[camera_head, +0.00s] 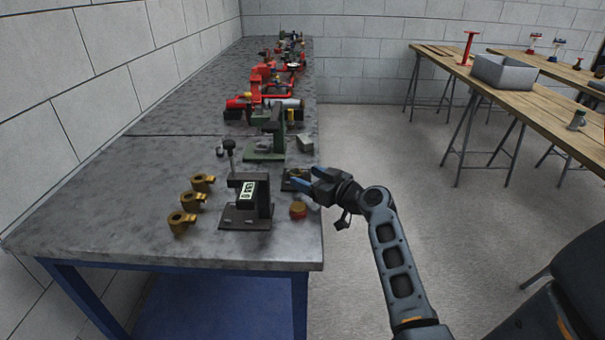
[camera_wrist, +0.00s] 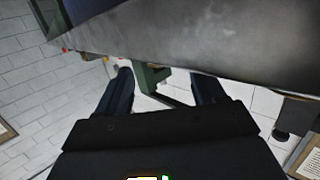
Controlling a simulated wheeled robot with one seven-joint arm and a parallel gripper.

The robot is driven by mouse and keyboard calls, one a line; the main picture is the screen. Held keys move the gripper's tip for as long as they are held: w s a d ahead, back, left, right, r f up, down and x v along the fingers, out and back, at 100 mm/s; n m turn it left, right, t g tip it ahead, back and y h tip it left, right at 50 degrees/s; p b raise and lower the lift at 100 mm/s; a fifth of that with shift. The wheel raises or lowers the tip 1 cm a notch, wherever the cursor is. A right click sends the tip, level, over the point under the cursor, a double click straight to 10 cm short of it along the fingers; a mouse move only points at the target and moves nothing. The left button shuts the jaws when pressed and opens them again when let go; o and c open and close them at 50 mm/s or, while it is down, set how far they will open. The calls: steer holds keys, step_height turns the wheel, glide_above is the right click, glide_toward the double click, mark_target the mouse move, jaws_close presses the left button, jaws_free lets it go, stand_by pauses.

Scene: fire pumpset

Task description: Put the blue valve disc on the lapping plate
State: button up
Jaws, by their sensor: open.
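My gripper (camera_head: 302,178) is at the right edge of the grey bench, its two blue-dark fingers apart and pointing left over a small dark flat piece (camera_head: 288,184). I cannot tell whether that piece is the lapping plate, since the fingers partly cover it. In the wrist view my gripper (camera_wrist: 165,82) is open with nothing held between the fingers. A green part (camera_wrist: 150,78) shows beyond the gap, by the bench edge. I cannot make out the blue valve disc in either view; the blue near the bench edge looks like my fingers.
Red pump parts (camera_head: 265,95) stand farther back. Bare floor (camera_head: 370,160) separates the bench from a wooden table (camera_head: 540,100).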

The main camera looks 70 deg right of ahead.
steer(key=b+v, duration=0.1)
steer(key=v, duration=0.8)
steer(key=shift+s+r, duration=0.15)
steer(key=shift+r, duration=0.1)
steer(key=shift+a, duration=0.1)
